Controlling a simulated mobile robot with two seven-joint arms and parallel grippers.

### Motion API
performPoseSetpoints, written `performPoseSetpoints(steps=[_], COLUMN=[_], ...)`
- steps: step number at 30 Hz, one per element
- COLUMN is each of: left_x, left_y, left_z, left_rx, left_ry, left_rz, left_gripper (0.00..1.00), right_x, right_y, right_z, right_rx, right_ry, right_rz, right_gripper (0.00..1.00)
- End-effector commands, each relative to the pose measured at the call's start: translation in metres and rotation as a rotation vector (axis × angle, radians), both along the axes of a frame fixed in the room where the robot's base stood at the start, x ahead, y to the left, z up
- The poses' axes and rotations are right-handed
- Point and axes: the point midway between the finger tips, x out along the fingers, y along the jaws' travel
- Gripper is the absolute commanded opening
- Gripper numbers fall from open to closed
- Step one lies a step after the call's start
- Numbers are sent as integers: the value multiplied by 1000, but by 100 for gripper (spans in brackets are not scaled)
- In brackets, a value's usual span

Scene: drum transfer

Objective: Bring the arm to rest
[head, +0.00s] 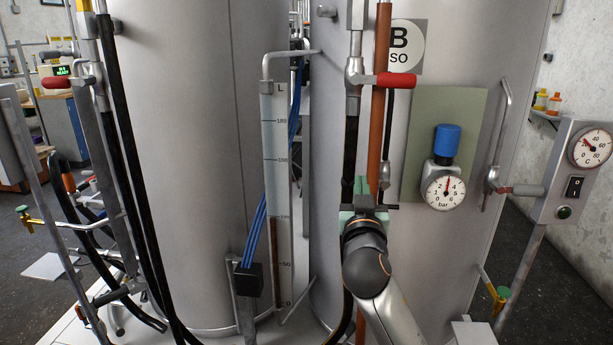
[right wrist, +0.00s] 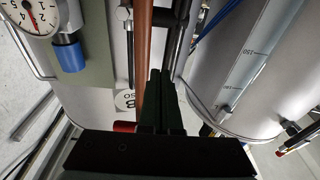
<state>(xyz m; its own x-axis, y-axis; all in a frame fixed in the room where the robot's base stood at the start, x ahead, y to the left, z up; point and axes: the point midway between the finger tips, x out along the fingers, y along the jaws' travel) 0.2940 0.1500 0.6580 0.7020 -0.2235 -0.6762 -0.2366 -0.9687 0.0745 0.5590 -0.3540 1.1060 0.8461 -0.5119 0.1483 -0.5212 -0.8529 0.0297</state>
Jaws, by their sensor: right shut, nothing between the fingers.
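My right arm rises from the lower middle of the head view, with its dark round wrist facing the camera. My right gripper (head: 362,186) is in front of tank B, close to the black hose and copper-coloured pipe. In the right wrist view the gripper's dark fingers (right wrist: 164,85) are together with nothing between them. They point along the pipe (right wrist: 143,60); I cannot tell whether they touch it or the hose. My left gripper is not in view.
Tank B (head: 460,240) carries a pressure gauge (head: 443,190) and a red-handled valve (head: 396,80). A level gauge (head: 277,180) stands in front of the left tank (head: 190,180). A control box (head: 572,170) is at right. Hoses and pipes crowd the left side.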

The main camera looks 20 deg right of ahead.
Motion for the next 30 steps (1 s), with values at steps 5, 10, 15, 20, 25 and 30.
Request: performPoseSetpoints(steps=[5,10,15,20,25,30], left_x=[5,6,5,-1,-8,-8], left_y=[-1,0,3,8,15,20], left_z=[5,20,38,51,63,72], left_rx=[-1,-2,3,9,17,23], left_ry=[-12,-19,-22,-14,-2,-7], left_rz=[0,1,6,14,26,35], left_gripper=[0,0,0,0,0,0], right_x=[0,4,-23,-84,-173,-243], right_y=[2,24,70,114,153,178], right_z=[-4,-61,-170,-262,-331,-363], right_rx=[-2,-19,-19,28,117,198], right_ry=[13,159,409,608,767,854], right_rz=[7,103,295,472,616,689], right_gripper=[0,0,0,0,0,0])
